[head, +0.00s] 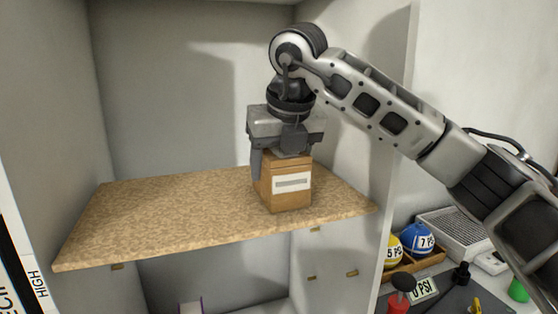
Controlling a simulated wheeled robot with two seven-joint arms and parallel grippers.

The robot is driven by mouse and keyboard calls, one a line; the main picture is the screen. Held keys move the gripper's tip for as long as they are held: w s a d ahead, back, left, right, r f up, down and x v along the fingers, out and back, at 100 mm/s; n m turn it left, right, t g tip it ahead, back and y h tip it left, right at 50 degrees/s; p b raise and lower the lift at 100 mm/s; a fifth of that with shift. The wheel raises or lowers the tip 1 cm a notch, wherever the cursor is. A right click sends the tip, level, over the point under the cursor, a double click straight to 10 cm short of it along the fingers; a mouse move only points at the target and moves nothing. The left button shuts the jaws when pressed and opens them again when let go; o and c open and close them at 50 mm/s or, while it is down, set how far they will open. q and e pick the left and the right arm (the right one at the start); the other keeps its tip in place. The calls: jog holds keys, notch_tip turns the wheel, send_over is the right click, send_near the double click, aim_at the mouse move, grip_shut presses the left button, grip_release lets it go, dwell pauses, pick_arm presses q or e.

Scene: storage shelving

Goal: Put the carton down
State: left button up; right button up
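The carton (285,193) is a small brown box with a white label on its front. It stands upright towards the right end of a tan speckled shelf board (150,225), and its base appears to meet the board. My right gripper (284,165) points straight down over the carton. One finger lies along the carton's left side; the other finger is hidden. I cannot tell whether the fingers press on the carton. My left gripper is not in view.
Grey cabinet walls enclose the shelf at the left, back and right. The left part of the board is bare. At the lower right are blue (418,239) and yellow (392,251) rounded items in a wooden tray and a grey slatted box (455,238).

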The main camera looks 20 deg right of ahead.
jog(key=shift+f, duration=0.1)
jog(key=o, duration=0.8)
jog(key=shift+o, duration=1)
jog(key=v, duration=1.2)
